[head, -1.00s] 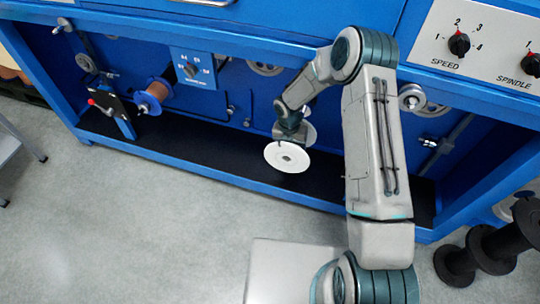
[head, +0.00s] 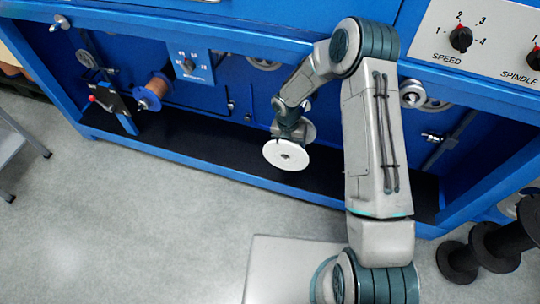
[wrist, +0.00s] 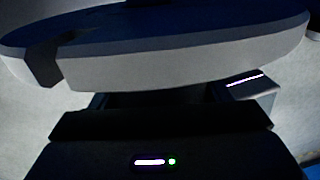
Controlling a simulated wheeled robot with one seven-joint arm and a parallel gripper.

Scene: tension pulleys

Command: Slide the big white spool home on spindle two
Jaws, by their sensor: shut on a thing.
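The big white spool (head: 272,155) hangs in front of the blue machine, above the black shelf. In the wrist view a flange edge (wrist: 190,65) spans the top, just beyond my gripper (wrist: 160,100). I cannot tell which fitting is spindle two; no bare spindle shows clearly near the spool, and my arm hides part of the machine.
A copper-wound spool (head: 153,90) sits on the machine at left, near a red-knobbed lever device (head: 110,98). A metal pulley (head: 412,95) is right of my arm. Black spools (head: 490,243) stand on the floor at right. The floor at front left is clear.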

